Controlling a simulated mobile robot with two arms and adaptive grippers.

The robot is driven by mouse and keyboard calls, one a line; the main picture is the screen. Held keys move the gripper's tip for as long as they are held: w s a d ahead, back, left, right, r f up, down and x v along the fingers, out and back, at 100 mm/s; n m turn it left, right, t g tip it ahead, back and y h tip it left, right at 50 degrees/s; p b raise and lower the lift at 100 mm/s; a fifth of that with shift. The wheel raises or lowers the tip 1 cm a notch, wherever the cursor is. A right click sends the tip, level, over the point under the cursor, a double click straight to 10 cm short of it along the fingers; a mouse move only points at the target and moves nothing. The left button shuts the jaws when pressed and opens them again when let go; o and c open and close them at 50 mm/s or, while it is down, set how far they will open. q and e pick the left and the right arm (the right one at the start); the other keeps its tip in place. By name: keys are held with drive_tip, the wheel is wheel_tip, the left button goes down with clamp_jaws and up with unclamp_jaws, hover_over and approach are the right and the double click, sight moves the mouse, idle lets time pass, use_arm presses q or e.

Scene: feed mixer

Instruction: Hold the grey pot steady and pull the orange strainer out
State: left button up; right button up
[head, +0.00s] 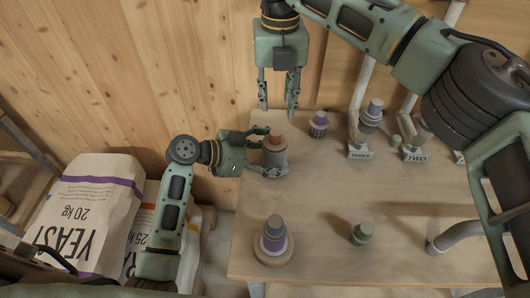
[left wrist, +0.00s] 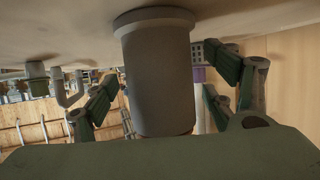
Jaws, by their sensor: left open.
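The grey pot (head: 274,158) stands on the table near its left edge, with the orange strainer (head: 274,143) in its top. My left gripper (head: 268,152) is open, with its fingers on either side of the pot. My right gripper (head: 279,105) is open and empty, pointing down behind and above the pot, near the wooden wall.
On the table (head: 340,215) stand a purple-banded container (head: 319,124), a larger one on a round base (head: 273,240) and a small green one (head: 362,233). Stands with signs THREE (head: 361,155) and TWO (head: 416,157) are at the back.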

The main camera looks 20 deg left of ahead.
sight(275, 133)
use_arm(q)
drive_tip(key=c, duration=1.6)
use_arm(e)
drive_tip(key=o, duration=0.7)
drive_tip(key=n, duration=0.2)
drive_tip(key=shift+n, duration=0.3)
drive_tip(key=shift+o, duration=0.6)
drive_tip(key=n, duration=0.5)
drive_tip(key=shift+s+r, duration=0.1)
drive_tip(key=shift+s, duration=0.05)
drive_tip(key=shift+n, duration=0.7)
wheel_tip(275, 133, down, 12)
drive_tip(key=shift+c, duration=0.2)
drive_tip(key=shift+r, duration=0.1)
drive_tip(key=c, duration=1.3)
